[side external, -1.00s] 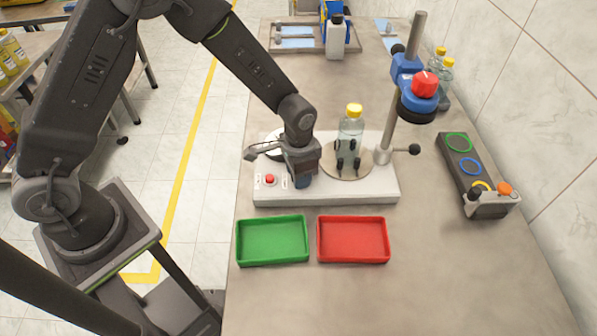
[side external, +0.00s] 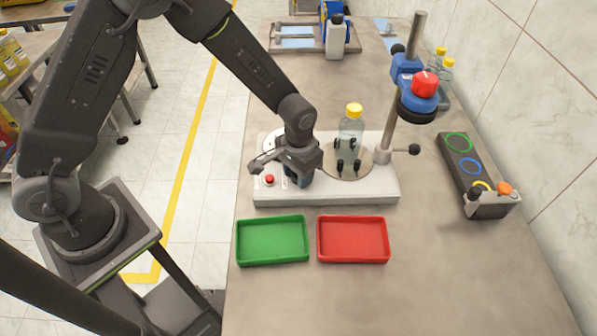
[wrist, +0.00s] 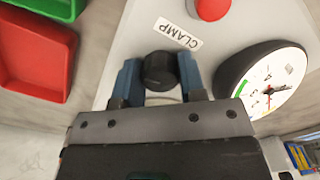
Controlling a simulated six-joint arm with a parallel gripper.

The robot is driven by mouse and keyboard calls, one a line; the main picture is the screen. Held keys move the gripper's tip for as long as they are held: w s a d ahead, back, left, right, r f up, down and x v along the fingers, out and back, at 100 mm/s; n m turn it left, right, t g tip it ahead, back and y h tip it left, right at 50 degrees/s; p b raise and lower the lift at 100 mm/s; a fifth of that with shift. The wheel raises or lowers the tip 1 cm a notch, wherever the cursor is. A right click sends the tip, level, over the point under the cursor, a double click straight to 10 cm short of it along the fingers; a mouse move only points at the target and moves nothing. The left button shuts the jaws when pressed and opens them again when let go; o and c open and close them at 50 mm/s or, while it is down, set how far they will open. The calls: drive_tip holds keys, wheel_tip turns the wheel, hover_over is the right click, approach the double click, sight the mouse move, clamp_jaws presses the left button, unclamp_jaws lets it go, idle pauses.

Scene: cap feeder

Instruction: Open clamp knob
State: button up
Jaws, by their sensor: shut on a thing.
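The black clamp knob (wrist: 160,70) is beside the CLAMP label on the pale base plate in the wrist view. My gripper (wrist: 160,78) has its two blue fingers on either side of the knob and is shut on it. In the side view my gripper (side external: 298,180) is low over the left part of the base (side external: 340,194) and hides the knob. A clear bottle (side external: 350,128) with a yellow cap stands upright on the round plate, among several black clamp posts (side external: 340,165). The posts stand spread around it.
A blue capping head (side external: 416,92) with a red top overhangs right of the bottle. A red button (side external: 269,179) and a dial (wrist: 268,82) flank my gripper. Green (side external: 272,240) and red (side external: 353,240) trays lie in front. The right front table is clear.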

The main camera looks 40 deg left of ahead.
drive_tip(key=n, duration=0.4)
drive_tip(key=shift+n, duration=0.3)
drive_tip(key=n, duration=0.3)
drive_tip(key=shift+n, duration=0.3)
drive_tip(key=n, duration=0.4)
drive_tip(key=shift+n, duration=2.1)
drive_tip(key=o, duration=0.9)
